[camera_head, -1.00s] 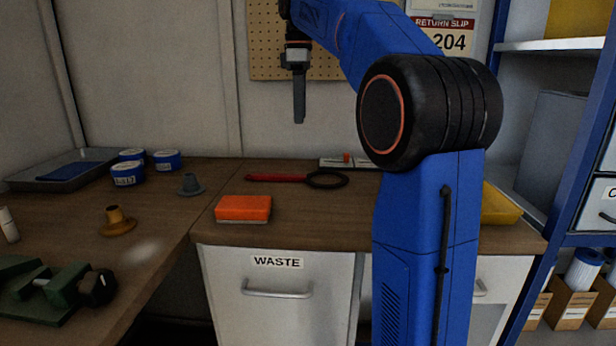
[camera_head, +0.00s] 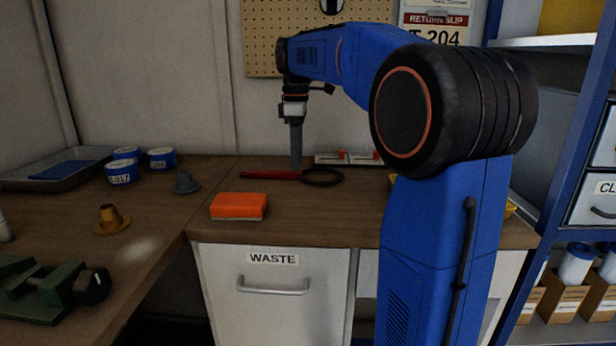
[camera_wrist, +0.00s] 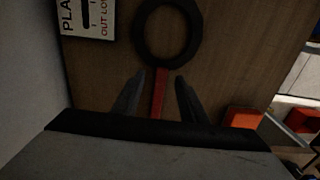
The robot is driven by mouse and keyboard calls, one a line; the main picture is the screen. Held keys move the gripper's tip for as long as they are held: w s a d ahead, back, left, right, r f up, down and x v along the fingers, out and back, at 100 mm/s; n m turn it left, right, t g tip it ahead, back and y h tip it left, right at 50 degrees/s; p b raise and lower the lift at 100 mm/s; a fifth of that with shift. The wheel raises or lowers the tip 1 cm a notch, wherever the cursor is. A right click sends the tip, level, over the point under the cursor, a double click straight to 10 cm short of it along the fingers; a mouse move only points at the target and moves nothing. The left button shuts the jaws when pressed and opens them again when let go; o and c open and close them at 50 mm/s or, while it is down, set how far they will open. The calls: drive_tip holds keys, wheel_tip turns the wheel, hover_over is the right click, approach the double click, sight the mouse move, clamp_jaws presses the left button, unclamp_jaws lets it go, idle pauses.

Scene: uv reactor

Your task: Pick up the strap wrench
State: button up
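The strap wrench (camera_head: 270,175) lies flat on the back bench, with a red handle to the left and a black ring (camera_head: 322,177) to the right. My gripper (camera_head: 296,164) points straight down over the handle, close to where it meets the ring. In the wrist view, my gripper (camera_wrist: 160,82) is open, with one finger on each side of the red handle (camera_wrist: 159,92) and gaps between. The black ring (camera_wrist: 167,34) lies beyond the fingertips. I cannot tell the exact height of the fingertips over the bench. The near part of the handle is hidden by my gripper's body.
An orange sponge-like block (camera_head: 239,206) lies in front of the wrench. Labelled plates (camera_head: 345,158) sit behind at the wall. The bench between block and wrench is clear.

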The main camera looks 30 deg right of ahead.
sight(298, 172)
drive_tip(key=shift+s+f, duration=0.2)
drive_tip(key=shift+f, duration=1.55)
clamp_jaws()
